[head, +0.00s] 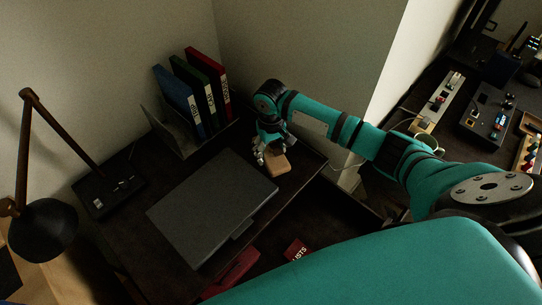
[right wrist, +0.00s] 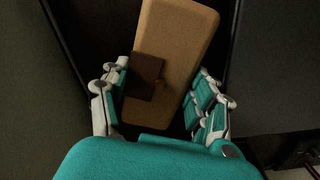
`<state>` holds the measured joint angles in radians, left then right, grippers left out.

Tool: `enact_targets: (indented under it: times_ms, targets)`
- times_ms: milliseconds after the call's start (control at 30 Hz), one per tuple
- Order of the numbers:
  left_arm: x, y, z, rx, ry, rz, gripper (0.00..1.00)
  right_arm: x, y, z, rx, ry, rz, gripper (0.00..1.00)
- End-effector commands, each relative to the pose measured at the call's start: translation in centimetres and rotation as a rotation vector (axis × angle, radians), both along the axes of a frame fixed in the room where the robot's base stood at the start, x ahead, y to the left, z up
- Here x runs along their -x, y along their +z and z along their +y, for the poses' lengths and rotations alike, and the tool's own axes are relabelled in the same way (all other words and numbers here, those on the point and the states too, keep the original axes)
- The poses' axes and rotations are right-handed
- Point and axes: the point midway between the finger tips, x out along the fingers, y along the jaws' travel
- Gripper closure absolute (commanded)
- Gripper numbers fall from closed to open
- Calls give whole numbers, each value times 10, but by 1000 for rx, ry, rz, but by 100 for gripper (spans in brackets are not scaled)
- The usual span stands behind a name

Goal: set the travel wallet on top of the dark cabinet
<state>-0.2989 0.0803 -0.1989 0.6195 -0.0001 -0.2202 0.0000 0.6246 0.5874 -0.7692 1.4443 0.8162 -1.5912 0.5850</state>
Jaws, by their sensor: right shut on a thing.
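The tan travel wallet (head: 279,165) is at the right gripper's fingers, over the right part of the dark cabinet's top (head: 300,170). In the right wrist view the wallet (right wrist: 178,45), with a brown strap and small clasp, lies between the two fingers. My right gripper (head: 264,156) is shut on it and points down; in the wrist view its fingers (right wrist: 160,97) flank the wallet. I cannot tell whether the wallet touches the cabinet top. My left gripper is not in view.
A flat grey case (head: 212,205) covers much of the cabinet top. Blue, green and red binders (head: 193,90) stand behind it. A black lamp (head: 42,230) is at left. A red item marked LISTS (head: 297,251) lies lower, in front. Devices (head: 487,115) cover a dark surface at right.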

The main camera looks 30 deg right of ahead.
Motion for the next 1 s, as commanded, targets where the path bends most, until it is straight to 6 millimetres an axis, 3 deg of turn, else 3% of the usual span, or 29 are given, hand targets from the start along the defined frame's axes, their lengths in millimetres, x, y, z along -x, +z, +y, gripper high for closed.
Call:
enact_targets:
  times_ms: [233, 600, 633, 800, 1000]
  targets:
    - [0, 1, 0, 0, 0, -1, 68, 1, -32, 0, 0, -1, 3, 76]
    - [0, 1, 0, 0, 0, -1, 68, 0, -36, 0, 0, 0, 1, 76]
    - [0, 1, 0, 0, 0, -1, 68, 0, -37, 0, 0, 0, 0, 36]
    - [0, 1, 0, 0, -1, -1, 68, 1, -36, 0, 0, 0, 1, 15]
    - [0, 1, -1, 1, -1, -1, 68, 1, -36, 0, 0, 0, 1, 15]
